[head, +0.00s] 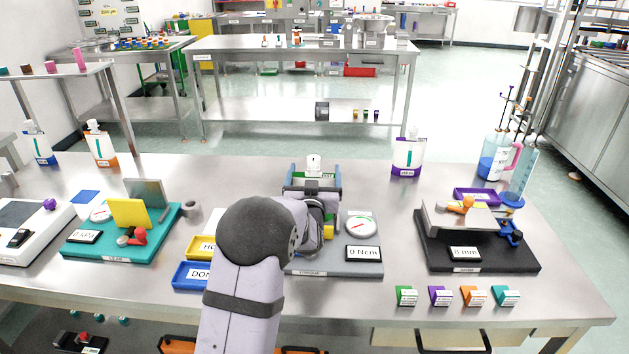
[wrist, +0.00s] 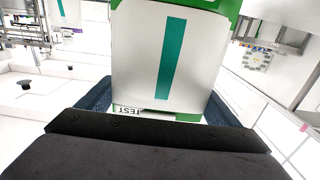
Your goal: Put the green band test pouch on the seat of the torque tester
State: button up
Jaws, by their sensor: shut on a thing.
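My gripper (head: 313,186) is shut on the green band test pouch (head: 313,163), with a blue finger on each side. In the head view the pouch's white cap shows above the gripper and its lower part is hidden. In the wrist view the pouch (wrist: 165,60) is pale with green bands, a teal stripe and a TEST label. The torque tester (head: 350,269) is a grey plate with a round dial (head: 361,225) and a "0 Ncm" display (head: 364,254). My arm and gripper are in front of its left part, so the seat is mostly hidden.
A teal-based tester (head: 115,250) stands left, a black-based one (head: 470,255) right. Yellow (head: 203,246) and blue (head: 192,276) trays lie left of my arm. A purple-band pouch (head: 408,158) stands at the back. Several small coloured cards (head: 440,297) line the front right.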

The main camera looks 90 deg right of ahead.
jog(key=shift+f, duration=1.15)
jog(key=shift+f, duration=0.2)
jog(key=o, duration=1.7)
jog(key=a+b, duration=0.1)
jog(key=a, duration=1.1)
jog(key=shift+r+b, duration=0.1)
jog(key=shift+b, duration=0.3)
